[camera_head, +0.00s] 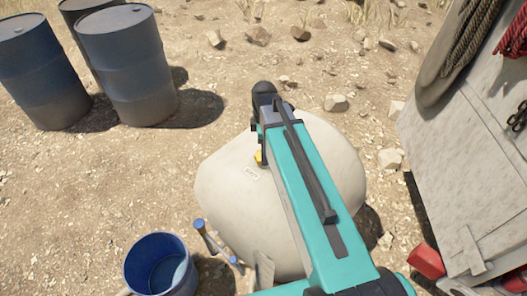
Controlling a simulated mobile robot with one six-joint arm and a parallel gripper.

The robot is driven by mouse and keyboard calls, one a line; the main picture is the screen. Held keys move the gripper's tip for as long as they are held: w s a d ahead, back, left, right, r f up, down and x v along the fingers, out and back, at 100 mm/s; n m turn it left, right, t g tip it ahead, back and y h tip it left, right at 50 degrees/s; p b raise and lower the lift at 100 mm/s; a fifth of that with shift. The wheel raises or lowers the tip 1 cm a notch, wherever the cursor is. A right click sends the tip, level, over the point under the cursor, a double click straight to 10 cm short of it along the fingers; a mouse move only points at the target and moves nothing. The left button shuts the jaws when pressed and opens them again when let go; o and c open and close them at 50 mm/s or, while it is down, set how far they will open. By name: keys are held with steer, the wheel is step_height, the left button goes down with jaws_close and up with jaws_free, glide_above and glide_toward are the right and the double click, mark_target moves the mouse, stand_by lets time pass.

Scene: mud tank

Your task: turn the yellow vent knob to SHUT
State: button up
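A large pale beige rounded tank (225,200) stands on the ground in the middle of the head view. A small part of the yellow vent knob (258,157) shows on top of the tank, at the left edge of my teal arm. A small pale label (250,173) lies just below the knob; its words are too small to read. My arm passes over the tank and hides most of the knob and its setting.
A blue bucket (134,278) stands front left, near a blue-handled pipe fitting (216,245) beside the tank. Dark blue barrels (128,75) stand at the back left. A pale wooden structure with hanging ropes (465,150) is at right. Bare stony ground lies left of the tank.

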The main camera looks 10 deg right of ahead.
steer(key=shift+f, duration=1)
steer(key=c, duration=1.1)
steer(key=shift+o, duration=0.2)
